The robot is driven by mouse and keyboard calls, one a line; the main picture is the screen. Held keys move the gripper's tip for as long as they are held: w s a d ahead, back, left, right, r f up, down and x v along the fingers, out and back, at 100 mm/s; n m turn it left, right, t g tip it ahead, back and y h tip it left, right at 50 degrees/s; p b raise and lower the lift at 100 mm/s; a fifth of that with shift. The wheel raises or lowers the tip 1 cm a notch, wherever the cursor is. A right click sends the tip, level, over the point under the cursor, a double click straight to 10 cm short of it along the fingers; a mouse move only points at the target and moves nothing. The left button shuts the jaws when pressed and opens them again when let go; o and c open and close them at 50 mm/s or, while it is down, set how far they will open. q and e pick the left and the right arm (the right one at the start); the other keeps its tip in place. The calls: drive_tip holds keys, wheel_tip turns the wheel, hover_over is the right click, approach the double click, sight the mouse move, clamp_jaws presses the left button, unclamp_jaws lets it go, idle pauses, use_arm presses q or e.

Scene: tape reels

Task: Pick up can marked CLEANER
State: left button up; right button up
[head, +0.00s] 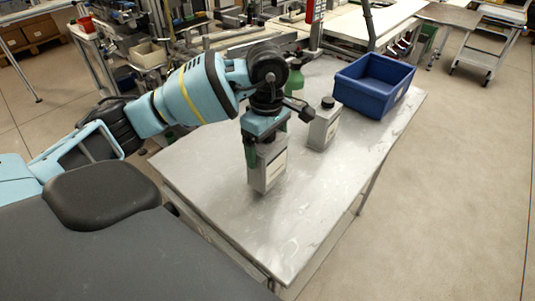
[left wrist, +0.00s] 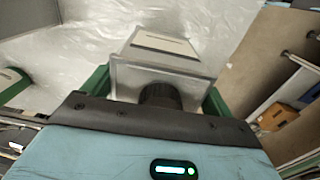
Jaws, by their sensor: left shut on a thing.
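My left gripper (head: 267,150) is shut on a grey rectangular can (head: 270,172), upright over the metal table (head: 225,200). In the left wrist view the held can (left wrist: 163,72) sits between my green fingers, its black cap facing the camera and a pale label on one side. I cannot read the label, nor tell whether the can's base touches the table. A second grey can (head: 324,128) with a black cap and a pale label stands to the right, apart from the gripper. Its marking is too small to read. My right gripper is not in view.
A blue bin (head: 375,87) sits at the table's back right. The table's front and right front are clear. Workbenches with equipment stand behind.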

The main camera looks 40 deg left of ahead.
use_arm(q)
drive_tip(key=s+d+r, duration=0.1)
drive_tip(key=s+d, duration=0.9)
drive_tip(key=s, duration=0.2)
drive_tip(key=shift+d+r, duration=0.25)
drive_tip(key=shift+d, duration=0.05)
drive_tip(key=shift+s, duration=0.1)
